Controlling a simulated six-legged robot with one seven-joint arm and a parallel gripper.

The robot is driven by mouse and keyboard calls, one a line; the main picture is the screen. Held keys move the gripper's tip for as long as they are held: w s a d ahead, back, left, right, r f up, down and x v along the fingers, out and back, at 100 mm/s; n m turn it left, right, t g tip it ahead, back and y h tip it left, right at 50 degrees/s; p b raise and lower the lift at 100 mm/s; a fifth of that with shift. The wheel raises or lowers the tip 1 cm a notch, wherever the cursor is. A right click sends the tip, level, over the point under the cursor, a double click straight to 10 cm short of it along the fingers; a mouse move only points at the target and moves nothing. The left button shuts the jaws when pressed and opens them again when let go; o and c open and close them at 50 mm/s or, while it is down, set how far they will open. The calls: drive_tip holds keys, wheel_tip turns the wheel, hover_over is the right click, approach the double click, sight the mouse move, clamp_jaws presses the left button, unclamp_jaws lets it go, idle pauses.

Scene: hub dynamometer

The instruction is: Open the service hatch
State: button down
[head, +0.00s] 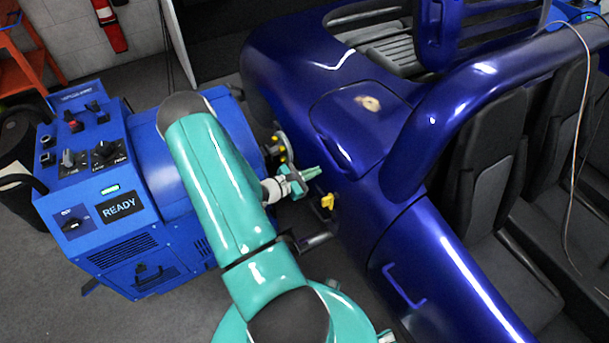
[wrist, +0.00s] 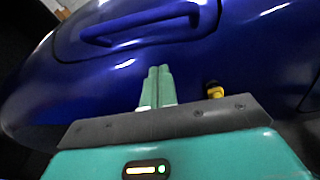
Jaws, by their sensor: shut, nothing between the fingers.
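The service hatch appears to be the blue panel with a seam around it (head: 345,113) on the rear side of the blue car in the head view. In the wrist view its blue bar handle (wrist: 140,25) runs across the top, above and beyond my fingertips. My gripper (head: 312,172) has its green fingers pressed together and empty, close to the car's side below the panel. In the wrist view the fingertips (wrist: 159,70) point toward the bodywork under the handle, apart from the bar. A yellow latch-like part (head: 328,202) sits just below the fingers; it also shows in the wrist view (wrist: 214,90).
A blue dynamometer console (head: 125,205) with a READY display stands left of my arm. A hub with yellow studs (head: 281,150) sits between console and car. A second blue handle (head: 404,287) is on the car's side at lower right. Black seats (head: 490,180) fill the cabin.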

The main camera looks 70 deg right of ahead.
drive_tip(key=s+d+r, duration=0.2)
drive_tip(key=r, duration=0.1)
drive_tip(key=shift+s+d+r, duration=0.15)
drive_tip(key=shift+s, duration=0.2)
drive_tip(key=shift+r, duration=0.15)
